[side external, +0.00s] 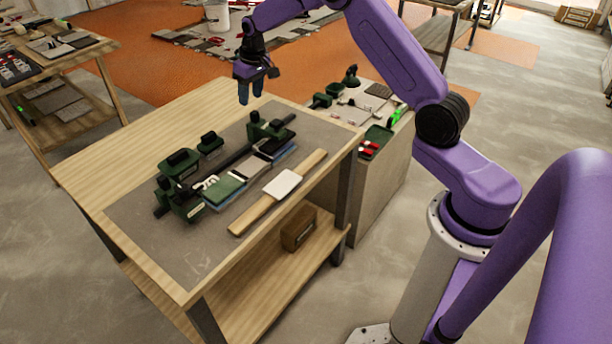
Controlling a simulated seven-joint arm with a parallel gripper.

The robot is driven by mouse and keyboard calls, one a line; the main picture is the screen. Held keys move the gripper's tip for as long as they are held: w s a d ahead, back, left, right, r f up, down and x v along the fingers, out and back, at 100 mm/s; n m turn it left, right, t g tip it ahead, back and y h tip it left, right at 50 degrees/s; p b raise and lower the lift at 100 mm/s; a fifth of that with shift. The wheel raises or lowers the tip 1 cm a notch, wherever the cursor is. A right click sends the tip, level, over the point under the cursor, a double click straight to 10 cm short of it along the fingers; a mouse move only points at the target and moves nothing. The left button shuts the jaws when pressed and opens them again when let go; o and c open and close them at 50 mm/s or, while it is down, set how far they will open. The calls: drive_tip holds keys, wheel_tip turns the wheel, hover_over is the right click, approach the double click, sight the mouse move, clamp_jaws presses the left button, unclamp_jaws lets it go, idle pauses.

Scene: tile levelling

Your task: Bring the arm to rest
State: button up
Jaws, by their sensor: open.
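My gripper (251,91) hangs above the far part of the wooden workbench (140,137), fingers pointing down. The fingers are blue and nothing shows between them. It is apart from everything on the bench. A green tool with a dark bar (232,157) lies on the grey mat (190,255) below it.
A lower side cabinet (376,187) stands right of the bench and carries green tools and small parts. A brown box (299,228) sits on the bench's lower shelf. Another table (98,48) stands at the left. The bench's far left top is clear.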

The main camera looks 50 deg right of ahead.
drive_tip(key=s+a+r+n+g, duration=0.1)
drive_tip(key=s+a+r+n, duration=0.25)
drive_tip(key=s+a, duration=0.6)
drive_tip(key=s+a+r+n, duration=0.3)
drive_tip(key=s+a+r, duration=0.2)
drive_tip(key=s+a, duration=0.45)
drive_tip(key=s+d+n, duration=0.2)
drive_tip(key=s+n, duration=0.1)
drive_tip(key=s, duration=1.1)
drive_tip(key=s+d+n+g, duration=0.1)
drive_tip(key=s+d+n, duration=0.2)
drive_tip(key=s, duration=1.1)
